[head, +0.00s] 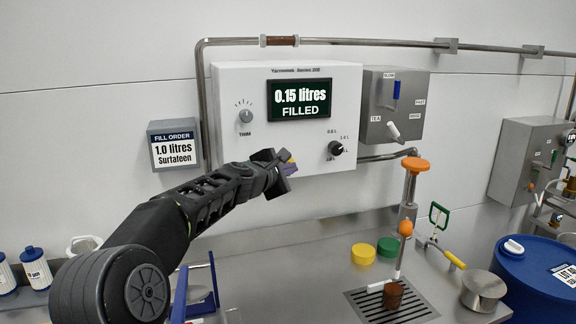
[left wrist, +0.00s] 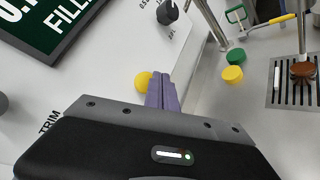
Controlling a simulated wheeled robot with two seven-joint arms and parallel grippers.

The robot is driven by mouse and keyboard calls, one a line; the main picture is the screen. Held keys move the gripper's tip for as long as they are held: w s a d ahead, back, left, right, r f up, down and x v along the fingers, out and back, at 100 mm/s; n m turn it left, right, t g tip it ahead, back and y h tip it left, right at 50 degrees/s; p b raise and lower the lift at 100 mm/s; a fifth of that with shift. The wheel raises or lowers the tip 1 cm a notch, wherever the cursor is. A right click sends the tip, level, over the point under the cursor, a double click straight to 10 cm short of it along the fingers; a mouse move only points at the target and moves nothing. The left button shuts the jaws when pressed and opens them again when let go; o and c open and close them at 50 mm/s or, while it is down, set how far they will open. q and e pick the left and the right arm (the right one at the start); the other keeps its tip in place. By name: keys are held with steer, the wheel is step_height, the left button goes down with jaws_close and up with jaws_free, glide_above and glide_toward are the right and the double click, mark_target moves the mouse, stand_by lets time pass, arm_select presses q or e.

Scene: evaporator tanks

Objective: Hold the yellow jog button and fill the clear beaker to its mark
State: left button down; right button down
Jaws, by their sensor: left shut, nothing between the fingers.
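The yellow jog button (left wrist: 143,82) sits on the white panel (head: 225,90) and is partly covered by my fingers. Only a sliver of it (head: 291,157) shows in the head view. My left gripper (head: 290,170) is shut and empty, its purple fingertips (left wrist: 162,88) at the button; I cannot tell if they press it. The display (head: 299,99) reads 0.15 litres FILLED. A vessel with brown contents (head: 393,295) stands on the drain grate (head: 366,304) below the spout (head: 399,262); it looks like the beaker, but its walls and mark are too small to make out.
A sign (head: 175,146) reads FILL ORDER 1.0 litres Surfateen. A yellow cap (head: 363,254) and a green cap (head: 389,249) lie on the steel counter. A grey switch box (head: 395,105) hangs right of the panel. A blue drum (head: 532,280) stands at the right.

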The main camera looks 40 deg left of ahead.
arm_select(q)
steer(key=shift+s+d+b, duration=0.35)
steer(key=shift+s+d, duration=0.4)
steer(key=shift+d, duration=0.3)
steer(key=shift+s+d+b, duration=0.3)
steer(key=shift+s+d, duration=0.4)
steer(key=shift+d, duration=0.35)
